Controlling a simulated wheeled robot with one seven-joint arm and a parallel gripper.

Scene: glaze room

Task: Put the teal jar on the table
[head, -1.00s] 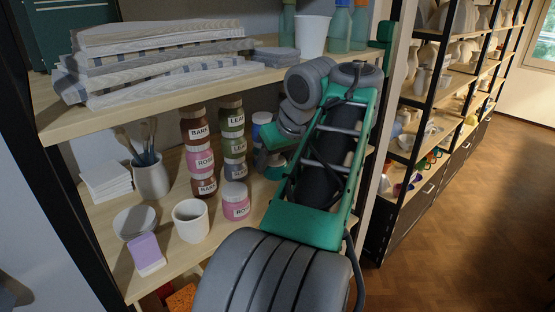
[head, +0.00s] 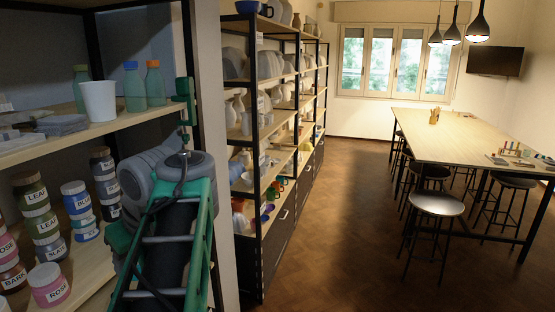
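The table (head: 455,137) is long, with a pale wooden top, and stands across the room at the right. Part of the shelf is hidden behind my arm. My arm, green and grey, reaches up in front of the near shelf's right end. My gripper's fingers do not show, so I cannot see whether they hold anything.
Near shelf: labelled jars (head: 42,222), a pink jar (head: 48,285), blue jars (head: 76,203), a white cup (head: 99,101) and teal bottles (head: 134,88). A pottery rack (head: 257,150) stands beyond. Stools (head: 437,204) line the table. The wooden floor (head: 335,235) between is clear.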

